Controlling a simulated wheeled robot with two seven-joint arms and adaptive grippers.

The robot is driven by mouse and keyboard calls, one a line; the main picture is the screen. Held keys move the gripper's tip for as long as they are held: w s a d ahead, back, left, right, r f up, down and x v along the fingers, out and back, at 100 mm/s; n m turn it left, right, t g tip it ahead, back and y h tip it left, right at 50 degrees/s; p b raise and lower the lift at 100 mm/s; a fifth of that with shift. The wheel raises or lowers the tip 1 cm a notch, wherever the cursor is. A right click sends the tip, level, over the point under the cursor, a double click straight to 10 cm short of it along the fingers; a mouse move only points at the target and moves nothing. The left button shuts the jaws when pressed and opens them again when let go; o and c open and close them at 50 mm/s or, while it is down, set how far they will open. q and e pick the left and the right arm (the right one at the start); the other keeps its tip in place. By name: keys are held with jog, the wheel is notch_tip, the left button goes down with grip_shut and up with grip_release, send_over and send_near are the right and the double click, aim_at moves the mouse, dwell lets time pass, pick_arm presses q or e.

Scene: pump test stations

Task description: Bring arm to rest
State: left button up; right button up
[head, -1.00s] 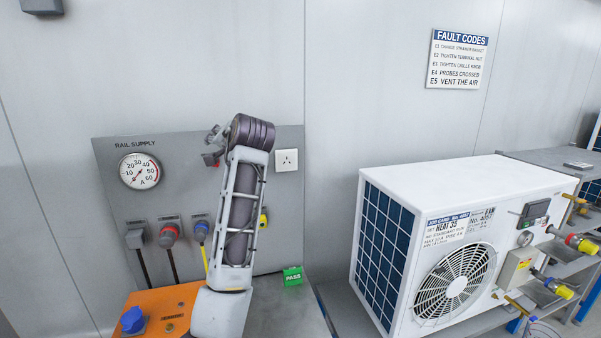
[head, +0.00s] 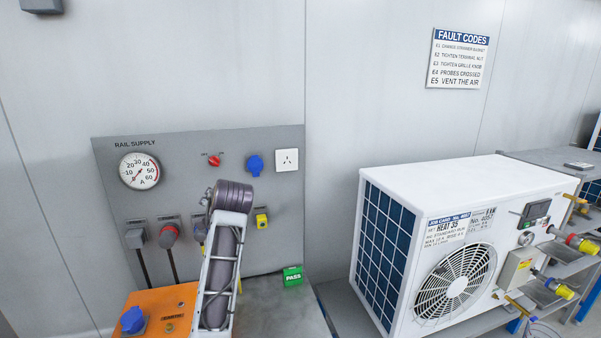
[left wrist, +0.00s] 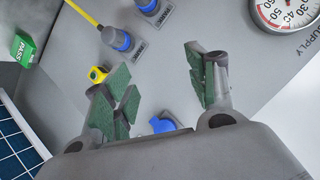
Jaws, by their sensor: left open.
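My left arm (head: 222,265) rises from the bottom edge in the head view, in front of the grey rail supply panel (head: 110,180). Its wrist hides most of the gripper there. In the left wrist view my left gripper (left wrist: 162,88) is open, with its green pads apart and nothing between them. Beyond the pads is the panel, with a blue socket (left wrist: 163,124) and a yellow fitting (left wrist: 98,74) on it. My right gripper is not in view.
A red switch (head: 215,161), a white socket (head: 287,160) and a gauge (head: 139,171) are on the panel. Below are an orange box (head: 160,308) and a green PASS block (head: 292,276). A white outdoor unit (head: 460,185) stands at right.

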pick_arm(q)
jog(key=s+a+f+g+h, duration=0.1)
jog(key=s+f, duration=0.6)
jog(key=f, duration=0.4)
jog(key=s+a+f+g+h, duration=0.1)
jog(key=s+f+g+h, duration=0.1)
jog(key=s+f, duration=0.65)
jog(key=s+d+f+g+h, duration=0.2)
jog(key=s+f, duration=0.6)
jog(key=s, duration=0.4)
jog(key=s+d+f+g+h, duration=0.1)
jog(key=s+f+g, duration=0.1)
jog(key=s+f, duration=0.8)
jog(key=s+f+g, duration=0.1)
jog(key=s+f, duration=0.1)
jog(key=f, duration=1.4)
jog(key=s+f, duration=0.3)
jog(key=f, duration=1.3)
jog(key=s+a+f, duration=0.2)
jog(key=s+f, duration=0.7)
jog(key=s, duration=0.1)
jog(key=s+a+f+g, duration=0.1)
jog(key=s+a+f, duration=0.1)
jog(key=s+f, duration=0.8)
jog(key=shift+s+g+b, duration=0.3)
jog(key=shift+s+b, duration=0.05)
jog(key=shift+s, duration=0.4)
